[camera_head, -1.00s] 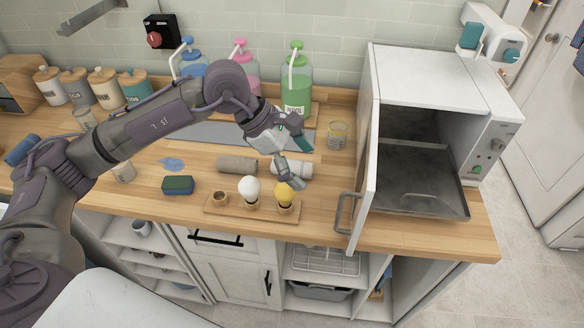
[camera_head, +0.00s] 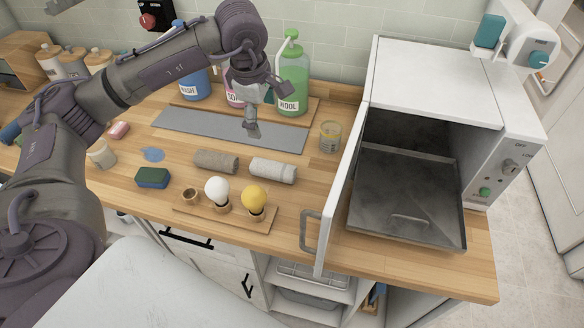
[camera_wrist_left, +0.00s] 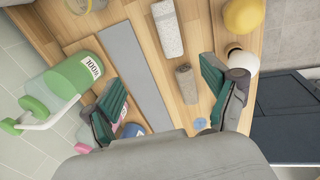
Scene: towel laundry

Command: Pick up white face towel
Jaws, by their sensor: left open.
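The white face towel (camera_head: 273,170) is a pale roll lying on the wooden counter, beside a grey-brown rolled towel (camera_head: 216,161). In the left wrist view the white towel (camera_wrist_left: 167,28) is at the top, beyond the grey-brown roll (camera_wrist_left: 187,85). My left gripper (camera_head: 266,112) is open and empty, above the back of the counter near the grey mat, apart from the white towel. Its two teal-padded fingers are spread wide in the left wrist view (camera_wrist_left: 160,88). My right gripper is not in view.
A wooden holder (camera_head: 238,222) with a white ball (camera_head: 217,190) and a yellow ball (camera_head: 254,198) stands in front of the towels. An open oven (camera_head: 435,75) stands to the right, its door (camera_head: 345,170) sticking out. Large bottles (camera_head: 293,85) stand behind the grey mat (camera_head: 200,130).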

